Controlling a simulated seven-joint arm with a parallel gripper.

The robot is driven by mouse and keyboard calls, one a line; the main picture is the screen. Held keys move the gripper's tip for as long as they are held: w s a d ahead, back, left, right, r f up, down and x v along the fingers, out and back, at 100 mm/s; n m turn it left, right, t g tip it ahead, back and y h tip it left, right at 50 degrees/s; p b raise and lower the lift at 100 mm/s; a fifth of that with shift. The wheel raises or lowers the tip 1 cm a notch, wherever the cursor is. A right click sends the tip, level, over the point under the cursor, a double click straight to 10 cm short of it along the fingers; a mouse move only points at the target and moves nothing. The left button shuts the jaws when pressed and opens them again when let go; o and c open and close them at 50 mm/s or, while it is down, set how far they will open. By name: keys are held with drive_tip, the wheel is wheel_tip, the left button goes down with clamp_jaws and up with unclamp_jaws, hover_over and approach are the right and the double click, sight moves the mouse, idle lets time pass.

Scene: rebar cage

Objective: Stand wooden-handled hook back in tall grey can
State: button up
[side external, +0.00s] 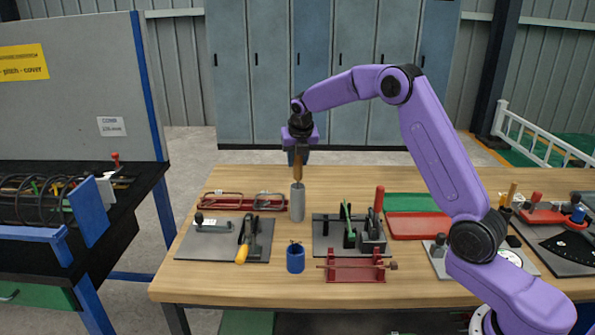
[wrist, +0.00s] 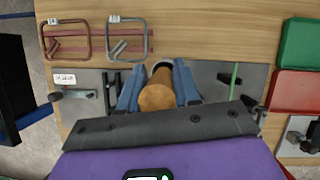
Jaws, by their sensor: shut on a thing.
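The wooden-handled hook (side external: 298,172) is upright, its brown handle between my gripper's fingers. My gripper (side external: 297,158) is shut on the handle, directly above the tall grey can (side external: 298,204). The handle's narrow lower end meets the can's mouth; the metal hook part is hidden, apparently inside the can. The can stands upright on the wooden table. In the wrist view the round end of the handle (wrist: 157,97) shows between the blue fingers, and it hides most of what lies below.
A blue cup (side external: 296,258) stands in front of the can. A red rack with wire stirrups (side external: 243,202) is behind left. Grey tool mats lie left (side external: 222,247) and right (side external: 325,239). Red (side external: 420,226) and green (side external: 415,202) trays lie further right.

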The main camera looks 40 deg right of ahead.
sight(297, 170)
drive_tip(key=shift+f, duration=2.1)
drive_tip(key=o, duration=1.1)
drive_tip(key=shift+c, duration=0.2)
